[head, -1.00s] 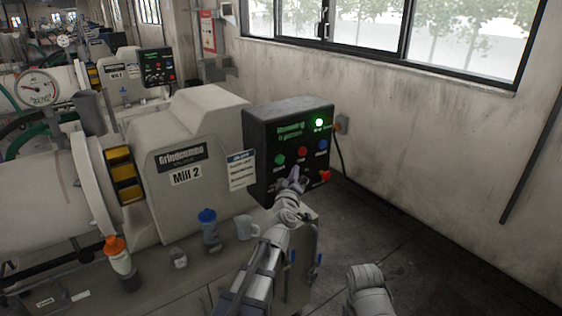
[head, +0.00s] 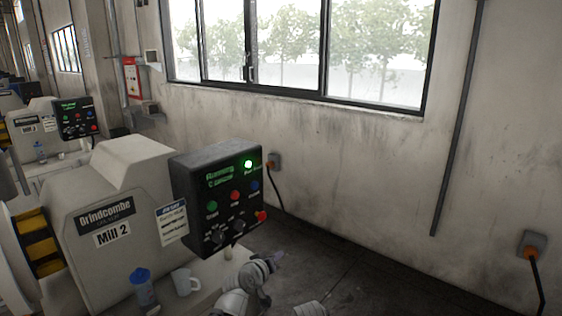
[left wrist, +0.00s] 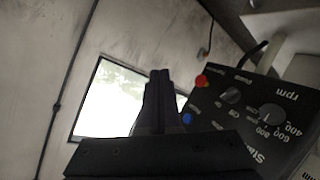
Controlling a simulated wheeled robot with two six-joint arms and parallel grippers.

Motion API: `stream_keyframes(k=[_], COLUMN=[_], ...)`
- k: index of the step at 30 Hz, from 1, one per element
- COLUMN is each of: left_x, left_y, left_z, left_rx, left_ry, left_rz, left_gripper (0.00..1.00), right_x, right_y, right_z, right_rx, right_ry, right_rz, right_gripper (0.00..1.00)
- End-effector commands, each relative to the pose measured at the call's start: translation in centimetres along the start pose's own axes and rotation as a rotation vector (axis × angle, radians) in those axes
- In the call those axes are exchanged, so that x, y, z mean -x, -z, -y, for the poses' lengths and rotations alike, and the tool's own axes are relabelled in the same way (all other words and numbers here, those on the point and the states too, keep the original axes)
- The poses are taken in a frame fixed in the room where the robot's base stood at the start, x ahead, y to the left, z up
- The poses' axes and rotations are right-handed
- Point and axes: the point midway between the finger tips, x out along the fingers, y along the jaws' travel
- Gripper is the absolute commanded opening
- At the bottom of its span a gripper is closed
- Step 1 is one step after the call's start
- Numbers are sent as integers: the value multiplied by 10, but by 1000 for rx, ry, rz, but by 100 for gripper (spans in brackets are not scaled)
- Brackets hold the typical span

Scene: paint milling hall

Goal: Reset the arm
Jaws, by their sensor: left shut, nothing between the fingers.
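My left arm rises from the bottom of the head view, and its gripper (head: 278,256) is low and to the right of the black control box (head: 182,185), apart from it. In the left wrist view the gripper's fingers (left wrist: 160,74) are closed together with nothing between them. The control box (left wrist: 252,112) shows there to their right, with a dial, a knob, a blue button and a red button. In the head view its green lamp (head: 248,164) is lit and its display reads "Running".
The cream Mill 2 housing (head: 120,225) stands left of the box. A blue-capped bottle (head: 143,290) and a white mug (head: 185,282) stand in front of it. A wall with a window (head: 290,45) closes off the back. Floor (head: 360,285) shows free on the right.

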Motion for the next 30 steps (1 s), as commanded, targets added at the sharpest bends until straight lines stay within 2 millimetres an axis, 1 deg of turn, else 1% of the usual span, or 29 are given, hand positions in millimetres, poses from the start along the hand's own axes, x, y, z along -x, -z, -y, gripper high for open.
stream_keyframes(k=[1, 2, 3, 4, 5, 6, 8, 9, 11, 12, 15, 18, 19, 21, 23, 30], left_x=[8, 13, 22, 30, 39, 53, 76, 93, 117, 132, 165, 187, 192, 198, 201, 201], left_y=[-38, -59, -86, -106, -124, -147, -176, -191, -209, -218, -230, -235, -236, -237, -237, -237], left_z=[-9, -11, -12, -11, -9, -5, 4, 10, 20, 27, 40, 48, 49, 52, 52, 53], left_rx=[-64, -101, -149, -185, -220, -266, -329, -364, -413, -439, -489, -517, -521, -528, -530, -530], left_ry=[4, 12, 29, 44, 63, 93, 146, 184, 245, 285, 375, 439, 452, 474, 483, 484], left_rz=[128, 205, 306, 382, 457, 554, 692, 775, 887, 952, 1078, 1156, 1172, 1195, 1204, 1206], left_gripper=[0, 0, 0, 0, 0, 0, 0, 0, 0, 0, 0, 0, 0, 0, 0, 0], right_x=[0, 0, 0, 0, 0, 0, 0, 0, 0, 0, 0, 0, 0, 0, 0, 0], right_y=[0, 0, 0, 0, 0, 0, 0, 0, 0, 0, 0, 0, 0, 0, 0, 0], right_z=[0, 0, 0, 0, 0, 0, 0, 0, 0, 0, 0, 0, 0, 0, 0, 0], right_rx=[0, 0, 0, 0, 0, 0, 0, 0, 0, 0, 0, 0, 0, 0, 0, 0], right_ry=[0, 0, 0, 0, 0, 0, 0, 0, 0, 0, 0, 0, 0, 0, 0, 0], right_rz=[0, 0, 0, 0, 0, 0, 0, 0, 0, 0, 0, 0, 0, 0, 0, 0], right_gripper=[0, 0, 0, 0, 0, 0, 0, 0, 0, 0, 0, 0, 0, 0, 0, 0])
